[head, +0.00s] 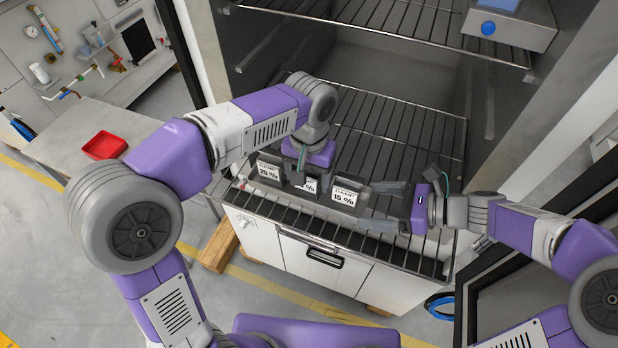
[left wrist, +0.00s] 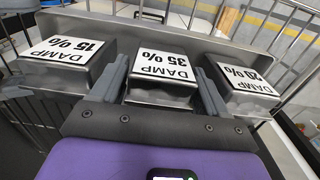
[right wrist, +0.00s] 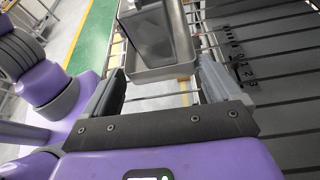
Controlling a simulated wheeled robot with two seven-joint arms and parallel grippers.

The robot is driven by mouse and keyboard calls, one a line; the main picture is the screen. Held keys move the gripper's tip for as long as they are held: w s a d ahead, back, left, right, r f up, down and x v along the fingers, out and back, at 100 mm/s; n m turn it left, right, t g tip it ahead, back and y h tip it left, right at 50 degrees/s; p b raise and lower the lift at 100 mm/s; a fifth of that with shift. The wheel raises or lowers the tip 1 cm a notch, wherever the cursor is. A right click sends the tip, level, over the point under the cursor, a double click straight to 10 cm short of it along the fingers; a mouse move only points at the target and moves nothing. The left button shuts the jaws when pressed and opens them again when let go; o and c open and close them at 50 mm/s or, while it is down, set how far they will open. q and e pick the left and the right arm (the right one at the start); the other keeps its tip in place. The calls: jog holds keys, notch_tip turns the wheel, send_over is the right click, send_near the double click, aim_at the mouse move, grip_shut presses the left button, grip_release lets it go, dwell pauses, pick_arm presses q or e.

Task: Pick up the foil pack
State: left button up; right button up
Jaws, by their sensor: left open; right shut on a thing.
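Three silvery, foil-like packs with white DAMP labels stand in a row in a shallow metal tray (left wrist: 235,45) on the oven rack. They are the 20 % pack (head: 269,170), the partly hidden 35 % pack (left wrist: 160,90) and the 15 % pack (head: 345,196). I cannot tell which one is the task's foil pack. My left gripper (head: 308,180) is open, with its fingers on either side of the 35 % pack. My right gripper (head: 367,206) is shut on the tray's right end, which also shows in the right wrist view (right wrist: 160,73).
Wire racks (head: 405,145) fill the open chamber, and an upper rack (head: 380,18) hangs above. A red tray (head: 103,145) lies on the side table at left. The rack behind the packs is bare.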

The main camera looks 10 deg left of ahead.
pick_arm(q)
jog(key=shift+f, duration=0.25)
pick_arm(e)
jog(key=shift+f, duration=0.1)
pick_arm(q)
jog(key=c, duration=0.9)
jog(key=shift+r, duration=0.1)
notch_tip(320, 180, up, 10)
jog(key=shift+f, duration=0.1)
pick_arm(e)
jog(key=o, duration=0.7)
jog(key=v, duration=1.2)
